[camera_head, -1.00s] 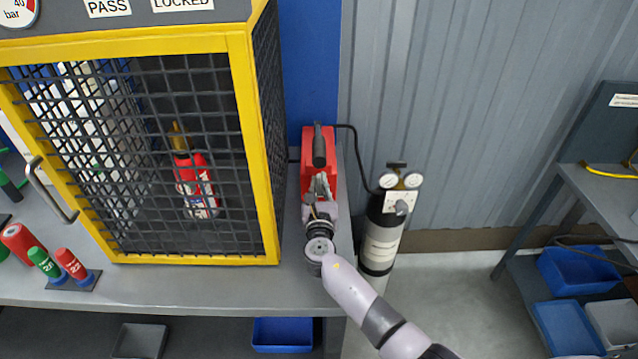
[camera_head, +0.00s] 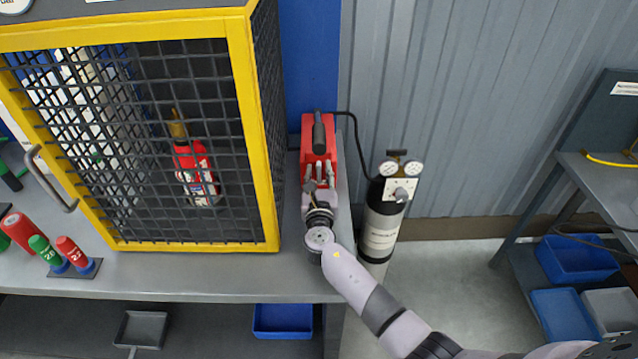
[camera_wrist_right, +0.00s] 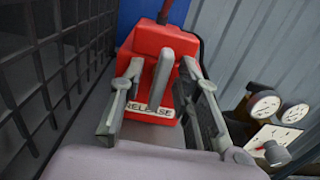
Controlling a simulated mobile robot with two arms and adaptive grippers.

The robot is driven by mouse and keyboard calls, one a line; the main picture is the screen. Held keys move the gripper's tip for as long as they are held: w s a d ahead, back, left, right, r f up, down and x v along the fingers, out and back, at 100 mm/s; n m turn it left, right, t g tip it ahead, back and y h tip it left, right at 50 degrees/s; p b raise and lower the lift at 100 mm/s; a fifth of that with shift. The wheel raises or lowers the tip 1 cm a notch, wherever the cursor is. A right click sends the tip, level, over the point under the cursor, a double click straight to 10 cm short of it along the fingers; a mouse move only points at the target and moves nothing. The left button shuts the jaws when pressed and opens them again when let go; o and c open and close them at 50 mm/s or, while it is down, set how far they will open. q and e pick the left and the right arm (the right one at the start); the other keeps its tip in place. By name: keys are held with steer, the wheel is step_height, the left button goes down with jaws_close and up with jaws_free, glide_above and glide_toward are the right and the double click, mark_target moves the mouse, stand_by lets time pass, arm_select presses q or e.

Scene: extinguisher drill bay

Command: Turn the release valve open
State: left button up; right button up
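The release valve is a red box (camera_head: 319,136) with a black handle on top, at the right end of the bench. In the right wrist view the red box (camera_wrist_right: 148,55) carries a RELEASE label (camera_wrist_right: 150,110) and a grey lever (camera_wrist_right: 163,75) sticking out of its front. My right gripper (camera_head: 319,170) is open at the box's front. In the right wrist view its fingers (camera_wrist_right: 163,84) stand on either side of the lever, with a gap showing on both sides. My left gripper is not in view.
A yellow-framed mesh cage (camera_head: 262,130) stands close left of the red box, holding a red extinguisher (camera_head: 196,172). A dark gas cylinder (camera_head: 383,222) with gauges stands on the right, joined by a black hose (camera_head: 357,135). Small red and green cylinders sit at the bench's left.

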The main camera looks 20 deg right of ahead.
steer(key=v, duration=1.1)
steer(key=shift+s+a, duration=0.1)
steer(key=shift+s, duration=0.25)
